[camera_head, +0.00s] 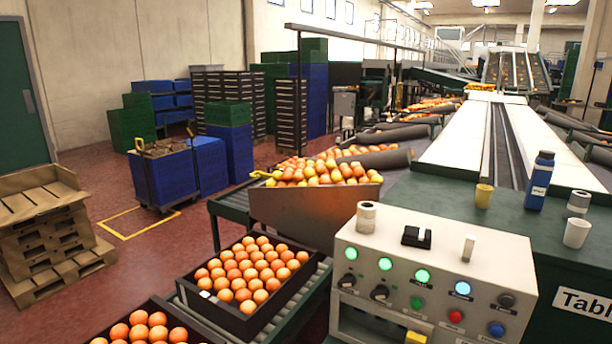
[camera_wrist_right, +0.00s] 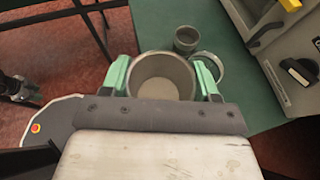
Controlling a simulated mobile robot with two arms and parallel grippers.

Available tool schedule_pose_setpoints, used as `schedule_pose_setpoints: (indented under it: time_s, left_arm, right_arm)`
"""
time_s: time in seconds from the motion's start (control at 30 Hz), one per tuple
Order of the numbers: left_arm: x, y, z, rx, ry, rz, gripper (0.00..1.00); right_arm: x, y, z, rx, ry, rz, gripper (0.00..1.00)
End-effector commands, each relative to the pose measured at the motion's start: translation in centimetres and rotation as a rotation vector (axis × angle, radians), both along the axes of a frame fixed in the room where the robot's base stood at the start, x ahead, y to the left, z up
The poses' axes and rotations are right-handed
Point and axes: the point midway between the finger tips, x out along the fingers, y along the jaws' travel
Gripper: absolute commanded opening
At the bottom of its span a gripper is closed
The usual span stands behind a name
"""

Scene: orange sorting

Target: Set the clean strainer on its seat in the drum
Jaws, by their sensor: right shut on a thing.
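My right gripper (camera_wrist_right: 162,72) shows in the right wrist view, with its two green fingers on either side of a grey round open-topped vessel (camera_wrist_right: 162,65). It is shut on this vessel, whose inside looks empty with a paler bottom. I cannot tell whether it is the strainer; no mesh can be made out. A pale ring or loop (camera_wrist_right: 217,68) shows beside the right finger. A small grey cup (camera_wrist_right: 186,38) stands just beyond the vessel on a green surface (camera_wrist_right: 225,25). I cannot make out the drum or its seat. Neither gripper shows in the head view.
A control panel (camera_head: 430,262) with lit buttons stands at front right; it bears a roll (camera_head: 366,217). A yellow cup (camera_head: 483,196), a blue bottle (camera_head: 539,181) and a white cup (camera_head: 576,233) stand on the green table behind. A crate of oranges (camera_head: 209,307) sits left.

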Motion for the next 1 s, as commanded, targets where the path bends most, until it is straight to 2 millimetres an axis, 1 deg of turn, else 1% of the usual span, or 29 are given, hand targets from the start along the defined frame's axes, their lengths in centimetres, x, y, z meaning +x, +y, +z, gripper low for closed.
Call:
schedule_pose_setpoints:
  time_s: [0.1, 0.23, 0.3, 0.4, 0.5, 0.6, 0.7, 0.9, 1.0]
  left_arm:
    - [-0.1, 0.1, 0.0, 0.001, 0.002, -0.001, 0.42]
    - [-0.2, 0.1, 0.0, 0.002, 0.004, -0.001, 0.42]
    - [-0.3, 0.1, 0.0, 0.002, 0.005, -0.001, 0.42]
    - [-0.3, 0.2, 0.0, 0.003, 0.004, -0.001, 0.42]
    - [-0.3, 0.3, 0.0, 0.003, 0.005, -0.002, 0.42]
    - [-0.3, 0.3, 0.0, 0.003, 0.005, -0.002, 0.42]
    - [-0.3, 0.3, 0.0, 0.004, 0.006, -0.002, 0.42]
    - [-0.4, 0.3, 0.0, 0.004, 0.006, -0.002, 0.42]
    - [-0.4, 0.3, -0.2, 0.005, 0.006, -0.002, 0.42]
  right_arm:
    - [2.2, 2.3, 2.7, 0.008, -0.015, 0.037, 0.36]
    - [4.3, 4.2, 6.3, 0.01, -0.014, 0.089, 0.36]
    - [4.9, 4.7, 8.2, 0.011, -0.013, 0.116, 0.36]
    - [5.4, 4.8, 10.7, 0.011, -0.012, 0.15, 0.36]
    - [5.4, 4.5, 12.4, 0.01, -0.01, 0.176, 0.36]
    - [5.2, 4.1, 13.5, 0.006, -0.008, 0.194, 0.36]
    - [5.0, 3.8, 14.1, 0.004, -0.005, 0.206, 0.36]
    - [4.8, 3.6, 14.3, 0.0, -0.002, 0.213, 0.36]
    - [4.8, 3.5, 14.0, 0.0, -0.001, 0.21, 0.36]
